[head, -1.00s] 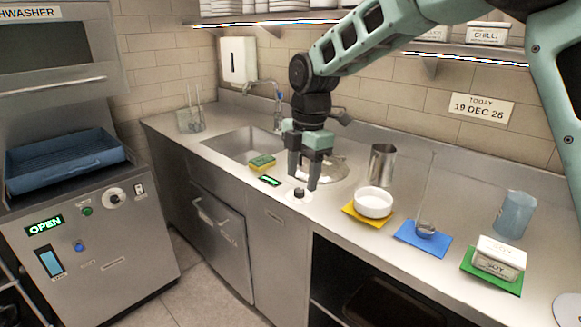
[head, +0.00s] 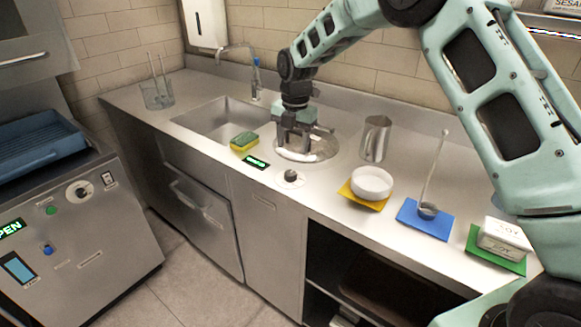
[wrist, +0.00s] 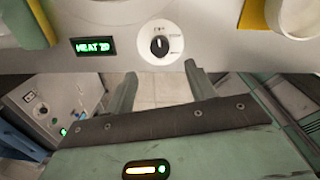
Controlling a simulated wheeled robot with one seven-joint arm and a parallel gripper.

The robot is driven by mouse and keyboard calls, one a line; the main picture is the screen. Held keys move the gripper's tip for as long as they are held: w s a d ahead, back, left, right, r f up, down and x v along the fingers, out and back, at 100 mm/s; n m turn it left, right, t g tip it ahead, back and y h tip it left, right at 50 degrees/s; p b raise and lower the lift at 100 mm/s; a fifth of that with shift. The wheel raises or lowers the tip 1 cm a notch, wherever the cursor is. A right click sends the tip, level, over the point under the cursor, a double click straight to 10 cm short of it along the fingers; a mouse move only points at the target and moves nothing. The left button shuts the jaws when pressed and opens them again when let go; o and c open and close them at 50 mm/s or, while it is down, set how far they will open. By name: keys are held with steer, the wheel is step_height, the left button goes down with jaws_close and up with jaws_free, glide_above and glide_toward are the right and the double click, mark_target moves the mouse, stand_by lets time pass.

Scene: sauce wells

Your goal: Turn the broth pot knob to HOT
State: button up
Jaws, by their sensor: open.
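The broth pot (head: 318,155) is set in the counter, its round top partly hidden behind my gripper. Its dark knob (head: 291,176) sits on a pale dial in front of it. In the wrist view the knob (wrist: 159,46) shows a light pointer line toward the top of the picture; the dial lettering is too small to read. My gripper (head: 294,149) points down over the pot area, behind the knob in the head view. Its fingers (wrist: 160,70) are apart and empty, with the knob beyond the fingertips.
A yellow-green sponge (head: 244,141) lies between the sink (head: 225,118) and the display. Right of the knob are a white bowl (head: 372,181) on a yellow mat, a ladle (head: 428,209) on a blue mat and a metal jug (head: 375,138). The counter's front edge runs close to the knob.

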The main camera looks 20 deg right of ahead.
mark_target(290, 173)
steer(key=f+p, duration=0.1)
steer(key=f, duration=0.8)
steer(key=shift+w+a+f+p, duration=0.15)
steer(key=shift+a+f+p, duration=0.05)
steer(key=shift+f+p, duration=0.2)
steer(key=c, duration=1)
